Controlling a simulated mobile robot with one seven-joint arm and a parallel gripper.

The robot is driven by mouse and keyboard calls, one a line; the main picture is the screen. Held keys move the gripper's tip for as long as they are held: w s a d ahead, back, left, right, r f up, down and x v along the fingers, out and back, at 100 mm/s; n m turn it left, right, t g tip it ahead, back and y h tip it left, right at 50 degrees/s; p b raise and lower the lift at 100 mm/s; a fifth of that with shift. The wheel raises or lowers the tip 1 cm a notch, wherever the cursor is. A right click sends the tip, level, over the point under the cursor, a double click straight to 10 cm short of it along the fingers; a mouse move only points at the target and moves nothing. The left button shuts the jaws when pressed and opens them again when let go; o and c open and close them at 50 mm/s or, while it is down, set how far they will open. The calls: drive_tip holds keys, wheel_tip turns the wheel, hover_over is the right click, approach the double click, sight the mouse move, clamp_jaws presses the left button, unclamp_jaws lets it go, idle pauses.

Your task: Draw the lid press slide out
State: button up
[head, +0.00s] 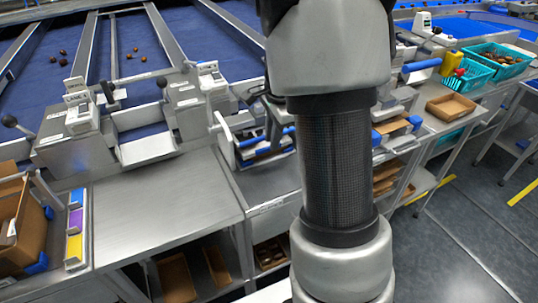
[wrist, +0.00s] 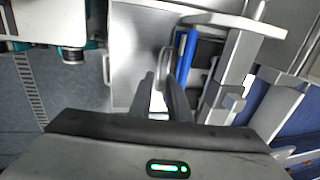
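The lid press (head: 228,148) is a pale metal frame with blue parts on the bench, partly hidden behind my arm in the head view. In the wrist view its pale frame (wrist: 232,62) stands right of centre, with a long blue bar (wrist: 184,55) along its left side. My gripper (wrist: 160,80) shows there with its two dark fingers apart, just left of the blue bar. A thin, pale curved piece, perhaps the slide's handle, shows between the fingers; contact is unclear. The slide itself is hard to make out. My gripper is hidden in the head view.
A steel bench (head: 160,215) is mostly clear at left, with a cardboard box (head: 25,225) and colour-marked strip (head: 75,230) at its end. Teal baskets (head: 495,60) and a cardboard tray (head: 450,106) stand at right. Blue conveyor lanes (head: 205,40) carry a few dates behind.

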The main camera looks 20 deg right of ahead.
drive_tip(key=f, duration=0.2)
drive_tip(key=w+f, duration=0.1)
drive_tip(key=f, duration=0.2)
drive_tip(key=f+b, duration=0.1)
drive_tip(key=f, duration=0.1)
drive_tip(key=shift+w+f, duration=0.25)
clamp_jaws()
idle(1.1)
